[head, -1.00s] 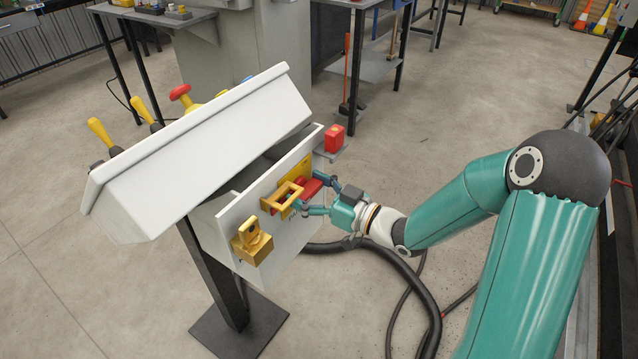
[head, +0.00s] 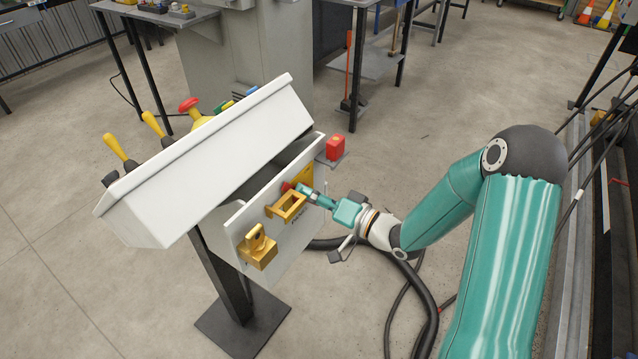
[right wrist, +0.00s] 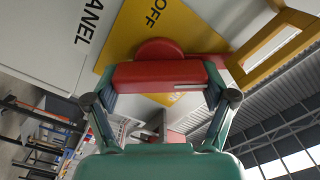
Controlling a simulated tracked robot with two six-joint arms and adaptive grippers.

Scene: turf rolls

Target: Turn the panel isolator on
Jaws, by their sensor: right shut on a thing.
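The panel isolator's red handle (head: 287,186) sits on the front of a white box panel (head: 288,250). It also shows in the right wrist view as a red bar with a rounded hub (right wrist: 160,73). Behind it is a yellow plate (right wrist: 130,40) marked OFF; a second marking is partly hidden by the handle. My right gripper (head: 303,189) is shut on the red handle, one finger at each end of the bar in the right wrist view (right wrist: 160,88). In the head view the handle is mostly hidden by the gripper. My left gripper is not in view.
A yellow rectangular bracket (head: 287,207) stands out close beside the handle. A yellow padlock-like block (head: 257,248) is lower left on the panel. A red block (head: 335,147) sits on a small side shelf. A white sloping console (head: 205,165) with levers overhangs the panel. A black hose lies below.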

